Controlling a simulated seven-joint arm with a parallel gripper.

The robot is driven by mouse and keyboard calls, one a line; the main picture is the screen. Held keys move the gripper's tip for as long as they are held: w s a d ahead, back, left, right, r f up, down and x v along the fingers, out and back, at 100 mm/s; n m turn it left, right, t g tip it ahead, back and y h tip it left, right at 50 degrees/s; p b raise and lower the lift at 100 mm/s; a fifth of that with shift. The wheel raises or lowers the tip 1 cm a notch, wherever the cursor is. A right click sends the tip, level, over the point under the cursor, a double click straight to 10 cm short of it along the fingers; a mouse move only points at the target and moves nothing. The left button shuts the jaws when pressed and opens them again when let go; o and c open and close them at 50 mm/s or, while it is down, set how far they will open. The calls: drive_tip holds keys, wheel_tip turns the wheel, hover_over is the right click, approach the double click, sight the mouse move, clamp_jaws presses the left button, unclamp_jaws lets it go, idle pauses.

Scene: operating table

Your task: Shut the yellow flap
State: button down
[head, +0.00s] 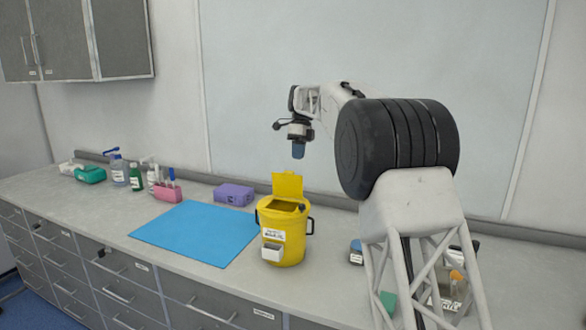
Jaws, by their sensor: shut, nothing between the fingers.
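A yellow bin (282,240) with a white label and dark side handles stands upright on the counter, right of the blue mat. Its yellow flap (287,184) stands up at the back of the rim, so the opening in the top shows. My gripper (298,153) is shut and empty, pointing down above and slightly right of the raised flap. It looks apart from the flap; the exact depth between them is hard to tell.
A blue mat (193,233) lies left of the bin on the grey counter (110,214). A purple box (234,194) sits behind it. A pink rack (167,191) and several bottles stand further left. Small containers beside my arm at the right are partly hidden.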

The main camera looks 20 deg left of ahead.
sight(289, 184)
drive_tip(key=s+f, duration=0.3)
drive_tip(key=s, duration=0.1)
drive_tip(key=shift+s+f, duration=0.1)
drive_tip(key=shift+f, duration=0.3)
drive_tip(key=shift+s+f, duration=0.15)
drive_tip(key=shift+f, duration=0.2)
drive_tip(key=shift+r, duration=0.3)
drive_tip(key=shift+s, duration=0.1)
drive_tip(key=shift+s+r, duration=0.1)
drive_tip(key=shift+r, duration=0.05)
